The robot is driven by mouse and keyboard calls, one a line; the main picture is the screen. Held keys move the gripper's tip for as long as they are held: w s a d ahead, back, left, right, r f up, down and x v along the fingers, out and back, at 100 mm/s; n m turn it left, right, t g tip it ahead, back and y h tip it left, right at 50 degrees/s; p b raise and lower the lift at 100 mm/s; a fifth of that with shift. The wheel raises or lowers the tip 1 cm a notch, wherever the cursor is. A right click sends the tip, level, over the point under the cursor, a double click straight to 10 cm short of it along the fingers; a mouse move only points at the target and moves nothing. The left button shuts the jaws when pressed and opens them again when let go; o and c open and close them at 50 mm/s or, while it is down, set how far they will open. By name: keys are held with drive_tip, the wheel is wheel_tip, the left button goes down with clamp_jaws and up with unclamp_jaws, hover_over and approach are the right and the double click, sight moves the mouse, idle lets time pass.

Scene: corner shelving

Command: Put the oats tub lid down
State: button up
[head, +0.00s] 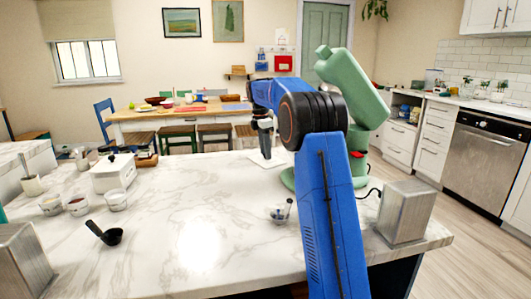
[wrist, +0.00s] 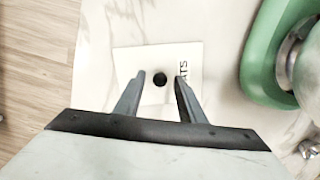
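The oats tub lid (wrist: 130,62) is a flat white square with a black knob (wrist: 160,79). Part of its lettering, "ATS", shows along its right side. In the head view the lid (head: 282,162) appears to lie flat on the marble counter, near the far edge. My gripper (wrist: 160,76) is open above it, with a finger on either side of the knob and a visible gap to each. In the head view my gripper (head: 266,156) points down over the lid. No opened oats tub can be made out.
A green stand mixer (head: 345,85) stands close to the right of the lid. A white lidded tub (head: 113,176), small bowls (head: 78,206) and a black scoop (head: 112,236) are at left. A metal canister (head: 405,212) is at right.

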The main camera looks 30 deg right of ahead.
sight(263, 160)
drive_tip(key=shift+a+r, duration=0.25)
drive_tip(key=shift+r, duration=1.55)
drive_tip(key=shift+a+r, duration=0.2)
drive_tip(key=shift+r, duration=1.55)
